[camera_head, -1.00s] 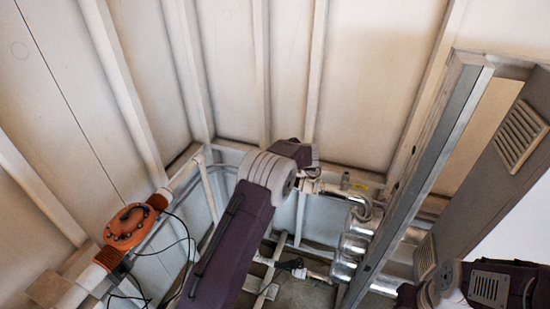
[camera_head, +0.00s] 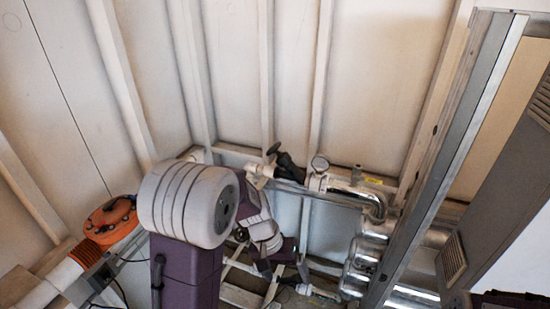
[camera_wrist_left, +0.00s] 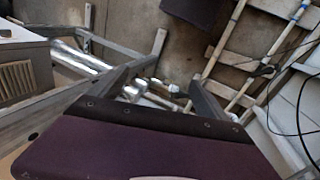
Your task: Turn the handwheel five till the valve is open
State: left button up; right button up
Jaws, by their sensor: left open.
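A small dark fitting (camera_wrist_left: 264,70) sits on a white pipe to the right there. My right gripper is not in view.
Silver curved pipes (camera_head: 362,262) stand right of my left arm, beside a tall metal frame post (camera_head: 450,150). An orange round device (camera_head: 110,219) is on the left pipe. Loose black cables (camera_wrist_left: 297,85) hang at right in the wrist view. The ribbed wall is behind.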

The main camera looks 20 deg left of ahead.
aim_at(269, 155)
pick_arm(q)
jog(key=w+a+n+t+h+b, duration=0.15)
jog(key=w+t+h+b, duration=0.45)
jog(key=w, duration=1.2)
jog(key=w+a+r+t+b, duration=0.1)
jog(key=w+a+r+t, duration=0.25)
jog(key=a, duration=0.35)
jog(key=w+a+r+m+t, duration=0.1)
jog(key=w+a+r+t, duration=0.3)
jog(key=a, duration=0.3)
jog(key=w+a+r+t+b, duration=0.1)
jog(key=w+a+r+t, duration=0.2)
jog(key=a+t, duration=0.3)
jog(key=shift+g, duration=0.45)
jog(key=p+x, duration=0.1)
jog(key=x, duration=0.3)
jog(key=a+p+x, duration=0.1)
jog(key=x, duration=0.2)
jog(key=shift+w+d+r+p, duration=0.1)
jog(key=shift+w+r+p, duration=0.1)
jog(key=shift+w+p, duration=0.15)
jog(key=shift+w+d, duration=0.2)
jog(key=shift+w, duration=0.15)
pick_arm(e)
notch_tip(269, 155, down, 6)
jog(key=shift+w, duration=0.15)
